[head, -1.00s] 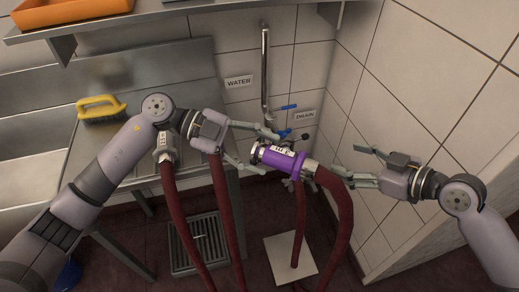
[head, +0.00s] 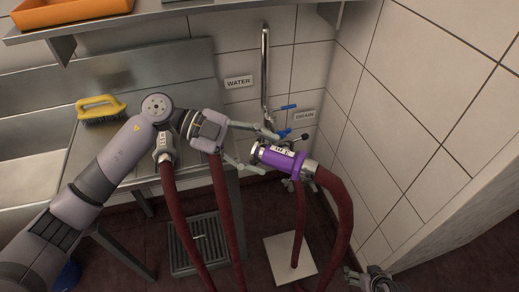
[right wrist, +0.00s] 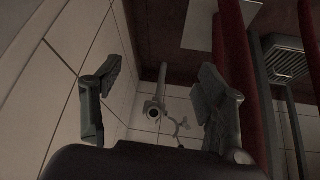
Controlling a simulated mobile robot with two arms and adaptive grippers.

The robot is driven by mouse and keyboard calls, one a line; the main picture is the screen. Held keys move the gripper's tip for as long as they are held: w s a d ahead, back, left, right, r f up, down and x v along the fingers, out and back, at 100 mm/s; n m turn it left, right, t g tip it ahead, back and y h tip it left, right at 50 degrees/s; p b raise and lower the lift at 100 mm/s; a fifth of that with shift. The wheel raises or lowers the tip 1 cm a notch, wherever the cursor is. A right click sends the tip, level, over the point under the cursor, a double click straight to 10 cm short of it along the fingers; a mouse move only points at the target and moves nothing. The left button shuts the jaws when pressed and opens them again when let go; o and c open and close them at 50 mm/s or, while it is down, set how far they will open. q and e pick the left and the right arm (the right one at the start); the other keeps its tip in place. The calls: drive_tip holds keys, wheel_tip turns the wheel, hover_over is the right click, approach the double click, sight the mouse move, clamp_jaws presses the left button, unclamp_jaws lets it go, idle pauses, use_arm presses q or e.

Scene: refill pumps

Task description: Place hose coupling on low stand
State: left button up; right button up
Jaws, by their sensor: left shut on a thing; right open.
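The hose coupling (head: 283,161) is a purple sleeve with a silver end and a white label, fixed to a thick red hose (head: 341,205). My left gripper (head: 266,153) holds its silver front end between its fingers, in the air in front of the tiled corner. The coupling lies nearly level, and the hose bends down from its right end. A pale square top (head: 277,246) low near the floor looks like the low stand; a hose crosses in front of it. My right gripper (right wrist: 160,72) is open and empty; only part of it shows at the head view's bottom edge (head: 368,281).
Another coupling with a grey end (head: 165,146) and red hose hangs at the steel counter. A yellow brush (head: 101,108) lies on the counter. A pipe with blue-handled valves (head: 286,131) is behind the held coupling. A floor grate (head: 199,244) lies left of the pale square.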

use_arm(q)
drive_tip(key=shift+r, duration=0.1)
drive_tip(key=shift+s+a, duration=0.1)
drive_tip(key=shift+s, duration=0.15)
drive_tip(key=s+a+f+n+t+y, duration=0.1)
drive_tip(key=a+n+t, duration=0.3)
drive_tip(key=a, duration=0.4)
drive_tip(key=s+a+f+n+t+y, duration=0.1)
drive_tip(key=s+a+n+t, duration=0.3)
drive_tip(key=a, duration=0.4)
drive_tip(key=n+t, duration=0.1)
drive_tip(key=t, duration=0.1)
drive_tip(key=shift+s+f+t+y, duration=0.25)
drive_tip(key=shift+s+t+y, duration=0.05)
use_arm(e)
drive_tip(key=s+a+f+g, duration=0.1)
drive_tip(key=s+a+f, duration=0.2)
drive_tip(key=s, duration=0.7)
drive_tip(key=s+a+f+g, duration=0.2)
drive_tip(key=s+a+f, duration=0.1)
drive_tip(key=s+f, duration=0.4)
drive_tip(key=s+a+f+g, duration=0.2)
drive_tip(key=s+f, duration=0.3)
drive_tip(key=s, duration=0.8)
drive_tip(key=shift+a+n+h, duration=0.3)
drive_tip(key=shift+a, duration=0.25)
